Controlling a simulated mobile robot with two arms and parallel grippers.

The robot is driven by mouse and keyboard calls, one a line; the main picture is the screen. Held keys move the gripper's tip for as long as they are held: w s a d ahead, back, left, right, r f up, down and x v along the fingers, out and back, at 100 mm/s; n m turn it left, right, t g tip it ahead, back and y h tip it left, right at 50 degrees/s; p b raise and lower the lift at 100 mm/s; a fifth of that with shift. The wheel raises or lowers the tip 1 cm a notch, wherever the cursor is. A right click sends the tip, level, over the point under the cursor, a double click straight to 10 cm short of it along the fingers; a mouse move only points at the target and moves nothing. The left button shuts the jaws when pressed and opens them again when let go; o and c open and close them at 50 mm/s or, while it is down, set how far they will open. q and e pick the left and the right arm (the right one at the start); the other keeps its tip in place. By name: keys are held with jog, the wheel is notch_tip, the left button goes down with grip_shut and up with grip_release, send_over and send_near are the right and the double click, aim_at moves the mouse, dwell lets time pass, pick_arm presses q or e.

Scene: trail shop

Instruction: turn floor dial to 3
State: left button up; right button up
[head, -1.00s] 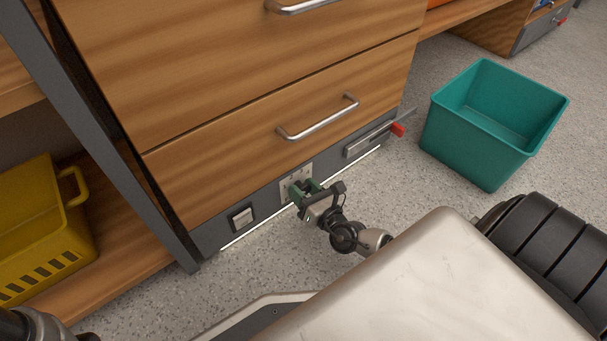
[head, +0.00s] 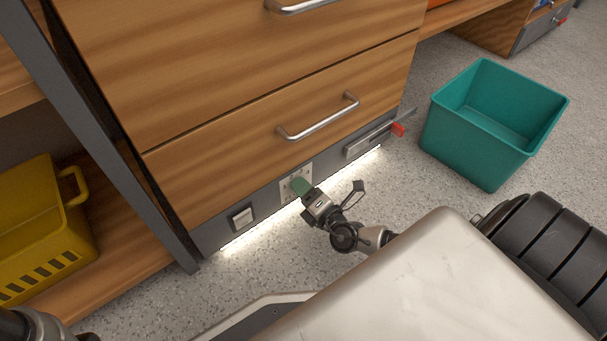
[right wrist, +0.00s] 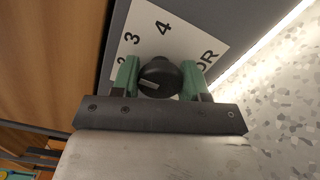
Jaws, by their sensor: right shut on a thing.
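The floor dial is a black round knob (right wrist: 160,73) on a white plate (right wrist: 152,35) in the right wrist view. The numbers 3 and 4 and the letters "OR" show on the plate; another number is partly covered by a finger. A pale mark shows on the knob, but I cannot tell which number it points to. My right gripper (right wrist: 161,80) is shut on the knob, with a green finger on each side. In the head view, the plate (head: 289,186) sits in the grey plinth, and my right gripper (head: 301,186) hides the knob. My left gripper is out of view.
A rocker switch (head: 242,217) is left of the plate, and a grey bar-like fitting (head: 368,139) with a red tab (head: 398,129) is to the right. A drawer (head: 270,140) is above. A teal bin (head: 480,150) stands on the floor; a yellow basket (head: 40,220) is at left.

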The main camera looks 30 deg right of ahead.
jog(key=shift+m, duration=1.9)
jog(key=o, duration=0.9)
jog(key=s+p, duration=0.1)
jog(key=s, duration=0.2)
jog(key=s+p, duration=0.1)
jog(key=s, duration=0.3)
jog(key=s+d+p, duration=0.1)
jog(key=s+p, duration=0.1)
jog(key=s, duration=0.2)
jog(key=shift+w, duration=0.1)
